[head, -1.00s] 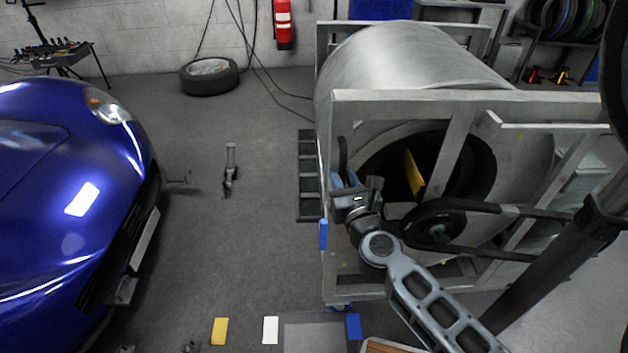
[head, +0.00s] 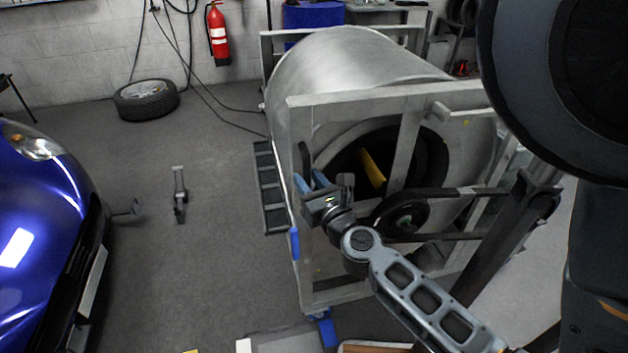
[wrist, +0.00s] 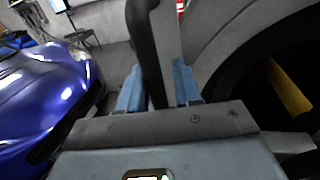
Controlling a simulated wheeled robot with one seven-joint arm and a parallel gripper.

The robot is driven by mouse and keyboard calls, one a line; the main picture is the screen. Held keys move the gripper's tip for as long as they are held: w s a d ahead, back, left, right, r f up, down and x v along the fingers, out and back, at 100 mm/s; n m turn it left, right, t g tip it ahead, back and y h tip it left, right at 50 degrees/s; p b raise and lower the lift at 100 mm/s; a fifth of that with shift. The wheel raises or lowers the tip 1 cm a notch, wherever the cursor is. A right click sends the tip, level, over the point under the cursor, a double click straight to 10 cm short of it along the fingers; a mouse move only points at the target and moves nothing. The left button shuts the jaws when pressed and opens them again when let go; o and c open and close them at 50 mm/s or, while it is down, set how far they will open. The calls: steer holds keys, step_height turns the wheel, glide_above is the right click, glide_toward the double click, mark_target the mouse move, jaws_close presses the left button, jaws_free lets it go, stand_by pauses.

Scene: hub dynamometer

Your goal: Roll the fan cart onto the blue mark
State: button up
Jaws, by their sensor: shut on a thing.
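The fan cart (head: 292,215) is a large grey metal drum in a pale frame, with a dark round opening and a yellow bar inside. My gripper (head: 314,184) is shut on the black upright handle (head: 305,160) at the cart's near left post. The wrist view shows the blue fingers on both sides of the handle (wrist: 148,45).
A blue car (head: 45,240) stands at the left. A black slotted rack (head: 270,190) lies along the cart's left side. A small stand (head: 180,195) is on the open floor between them. A loose tyre (head: 146,98) lies by the back wall. A white mark (head: 243,346) is at the bottom.

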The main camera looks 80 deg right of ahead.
steer(key=shift+o, duration=1.4)
steer(key=shift+s+d+g, duration=0.25)
steer(key=shift+s+g, duration=0.05)
steer(key=shift+s, duration=0.45)
steer(key=shift+f, duration=0.1)
steer(key=shift+s, duration=0.1)
steer(key=b+v, duration=0.4)
steer(key=v, duration=0.3)
steer(key=shift+a, duration=0.45)
